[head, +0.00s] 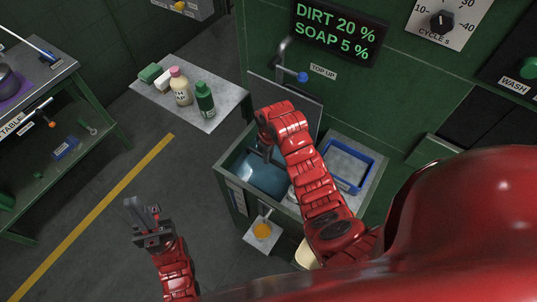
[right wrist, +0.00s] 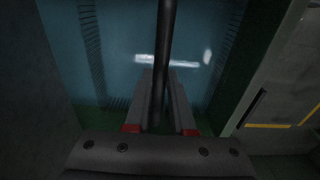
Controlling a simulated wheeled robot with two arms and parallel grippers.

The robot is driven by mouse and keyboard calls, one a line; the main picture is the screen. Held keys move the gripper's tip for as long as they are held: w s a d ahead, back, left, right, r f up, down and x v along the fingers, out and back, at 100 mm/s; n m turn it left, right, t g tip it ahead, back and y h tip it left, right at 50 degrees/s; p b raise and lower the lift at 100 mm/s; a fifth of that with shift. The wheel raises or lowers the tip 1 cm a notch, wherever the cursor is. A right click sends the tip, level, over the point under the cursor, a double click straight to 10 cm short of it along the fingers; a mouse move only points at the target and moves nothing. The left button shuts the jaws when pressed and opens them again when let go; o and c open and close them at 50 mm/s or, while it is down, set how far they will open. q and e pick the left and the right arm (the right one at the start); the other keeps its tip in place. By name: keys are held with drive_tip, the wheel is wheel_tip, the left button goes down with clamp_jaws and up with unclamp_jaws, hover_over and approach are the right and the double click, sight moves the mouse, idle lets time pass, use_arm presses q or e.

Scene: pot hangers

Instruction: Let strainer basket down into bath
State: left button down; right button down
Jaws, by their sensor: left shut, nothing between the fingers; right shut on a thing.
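The bath (head: 233,160) is a dark-walled tank holding blue liquid, below the display in the head view. My right gripper (head: 268,153) is over the bath, pointing down. In the right wrist view my right gripper (right wrist: 160,95) is shut on a dark bar (right wrist: 166,40), which looks like the strainer basket's handle. Dark ribbed strips (right wrist: 90,55) show beyond the bar against the blue liquid; they may be the basket's sides. The rest of the basket cannot be made out, and I cannot tell its depth. My left gripper (head: 137,208) is shut and empty, away from the bath.
A blue-rimmed tray (head: 349,167) is right of the bath. A tap with a blue knob (head: 302,77) and a raised panel (head: 290,97) stand behind. Bottles (head: 204,98) stand on a side shelf (head: 218,118).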

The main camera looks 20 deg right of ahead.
drive_tip(key=shift+f+b, duration=0.45)
drive_tip(key=shift+f, duration=0.1)
idle(0.4)
drive_tip(key=c, duration=0.7)
unclamp_jaws()
